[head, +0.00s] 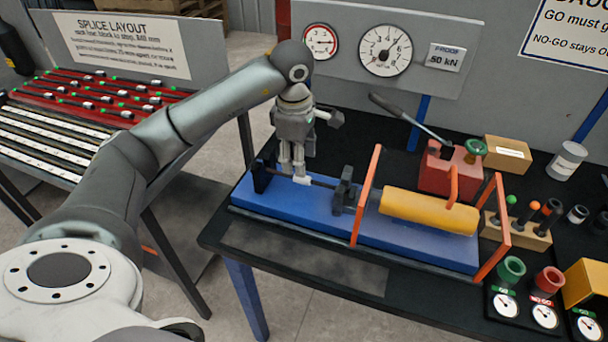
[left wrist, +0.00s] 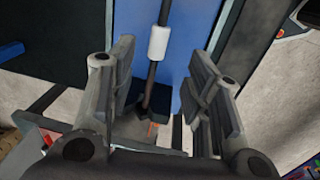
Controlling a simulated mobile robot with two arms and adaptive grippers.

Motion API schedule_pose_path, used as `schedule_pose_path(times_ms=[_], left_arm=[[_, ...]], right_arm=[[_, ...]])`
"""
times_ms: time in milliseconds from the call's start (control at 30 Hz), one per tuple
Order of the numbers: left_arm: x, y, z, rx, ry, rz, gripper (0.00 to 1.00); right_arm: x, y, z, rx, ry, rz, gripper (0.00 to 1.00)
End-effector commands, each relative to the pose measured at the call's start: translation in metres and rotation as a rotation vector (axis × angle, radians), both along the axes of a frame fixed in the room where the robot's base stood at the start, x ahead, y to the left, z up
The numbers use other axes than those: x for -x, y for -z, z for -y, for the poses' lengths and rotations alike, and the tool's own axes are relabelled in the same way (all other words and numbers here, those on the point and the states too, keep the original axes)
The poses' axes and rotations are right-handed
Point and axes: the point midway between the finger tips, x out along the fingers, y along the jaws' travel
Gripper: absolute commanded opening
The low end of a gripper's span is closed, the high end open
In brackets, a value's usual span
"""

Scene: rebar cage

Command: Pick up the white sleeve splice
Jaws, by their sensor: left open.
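The white sleeve splice (left wrist: 159,42) sits around a dark bar (left wrist: 151,75) in the left wrist view, above the blue base. In the head view only a small white part of the sleeve (head: 302,180) shows under my left gripper (head: 291,168). My left gripper also shows in the left wrist view (left wrist: 165,78), its fingers apart on either side of the bar. The sleeve lies beyond the fingertips in that view, and nothing is between the pads except the view of the bar and dark blocks. My right gripper is not in view.
The blue test bed (head: 400,235) carries dark clamp blocks (head: 345,190), a yellow cylinder (head: 428,210) and an orange guard frame (head: 366,195). A red pump (head: 448,172) stands behind. Gauges and plugs crowd the right. A rack of bars (head: 90,95) stands left.

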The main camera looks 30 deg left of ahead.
Motion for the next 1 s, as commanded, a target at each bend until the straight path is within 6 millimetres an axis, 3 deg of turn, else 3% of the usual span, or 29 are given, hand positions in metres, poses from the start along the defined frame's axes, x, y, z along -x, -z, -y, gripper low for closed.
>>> schedule_pose_path(times_ms=[33,167,267,567,900,1000], left_arm=[[0.0,0.006,0.0,0.001,0.0,-0.004,0.45],[-0.002,0.017,-0.001,0.0,0.0,-0.001,0.45],[-0.002,0.022,-0.002,0.001,0.0,-0.002,0.45],[-0.005,0.058,-0.009,0.002,0.0,-0.004,0.45],[-0.007,0.07,-0.01,0.001,0.001,0.0,0.45],[-0.007,0.07,-0.01,0.001,0.001,0.0,0.35]], right_arm=[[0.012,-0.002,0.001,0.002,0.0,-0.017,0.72],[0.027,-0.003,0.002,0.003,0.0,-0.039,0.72],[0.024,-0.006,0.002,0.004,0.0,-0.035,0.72],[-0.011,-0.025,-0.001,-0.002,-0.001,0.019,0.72],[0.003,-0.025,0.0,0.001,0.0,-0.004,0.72],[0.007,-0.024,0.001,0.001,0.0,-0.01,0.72]])
